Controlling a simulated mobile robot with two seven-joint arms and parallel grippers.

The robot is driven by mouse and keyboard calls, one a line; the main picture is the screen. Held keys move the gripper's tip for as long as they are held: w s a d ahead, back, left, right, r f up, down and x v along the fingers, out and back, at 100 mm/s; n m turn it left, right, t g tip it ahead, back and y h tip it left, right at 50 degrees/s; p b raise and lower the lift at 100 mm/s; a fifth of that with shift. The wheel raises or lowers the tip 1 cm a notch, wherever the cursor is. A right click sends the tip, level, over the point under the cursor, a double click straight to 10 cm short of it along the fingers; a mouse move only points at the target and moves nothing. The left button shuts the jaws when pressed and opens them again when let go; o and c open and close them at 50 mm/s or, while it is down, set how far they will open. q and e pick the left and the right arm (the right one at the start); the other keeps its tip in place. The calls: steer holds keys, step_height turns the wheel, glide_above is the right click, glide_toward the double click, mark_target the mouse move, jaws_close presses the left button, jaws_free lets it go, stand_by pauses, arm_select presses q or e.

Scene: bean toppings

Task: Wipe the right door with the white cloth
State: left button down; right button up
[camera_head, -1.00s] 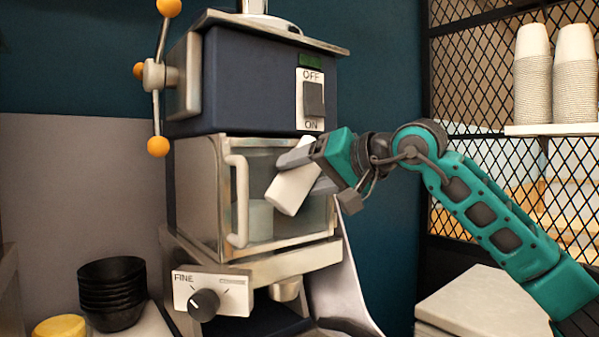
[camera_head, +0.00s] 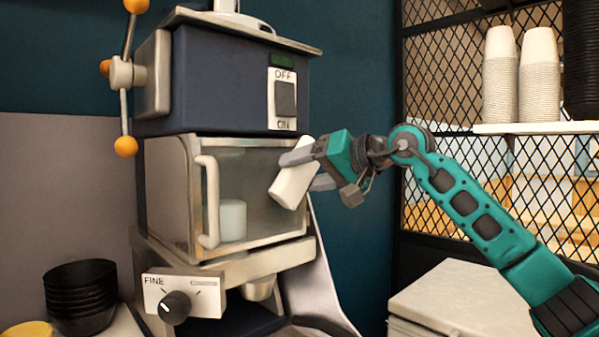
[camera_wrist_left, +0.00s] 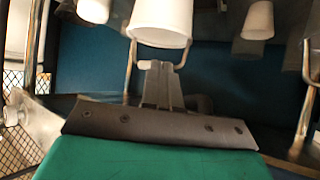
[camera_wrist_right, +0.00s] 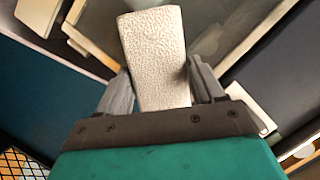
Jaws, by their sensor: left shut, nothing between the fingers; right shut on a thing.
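The white cloth (camera_head: 292,186) is a thick pale block held by my right gripper (camera_head: 300,168). In the right wrist view the cloth (camera_wrist_right: 155,55) sits between both fingers of the right gripper (camera_wrist_right: 160,88). The glass door (camera_head: 262,200) of the grinder has a pale vertical handle (camera_head: 210,200) on its left side. The cloth is in front of the door's right edge in the head view; whether it touches the glass I cannot tell. My left gripper (camera_wrist_left: 162,85) shows in the left wrist view, its fingers together and empty.
A white cylinder (camera_head: 233,220) shows behind the glass. The dial panel (camera_head: 183,296) is below the door and the ON/OFF switch (camera_head: 285,98) above. Black bowls (camera_head: 80,298) stand at lower left. White cups (camera_head: 538,75) stand on a right shelf. White cups (camera_wrist_left: 162,20) hang near my left gripper.

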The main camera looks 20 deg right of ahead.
steer(key=shift+d, duration=0.1)
steer(key=shift+s+d+f+b, duration=0.15)
steer(key=shift+s+f+b, duration=0.05)
steer(key=shift+b, duration=0.2)
steer(key=s+b, duration=0.1)
steer(key=s, duration=0.1)
steer(key=s+d+b, duration=0.1)
steer(key=s, duration=0.1)
steer(key=shift+d, duration=0.2)
steer(key=shift+s+d+r, duration=0.1)
steer(key=shift+s+r, duration=0.05)
steer(key=shift+s, duration=0.35)
steer(key=shift+s+d+b, duration=0.25)
steer(key=shift+s+b, duration=0.05)
steer(key=shift+s, duration=0.4)
steer(key=shift+s+d+b, duration=0.25)
steer(key=shift+s+b, duration=0.05)
steer(key=shift+s, duration=0.4)
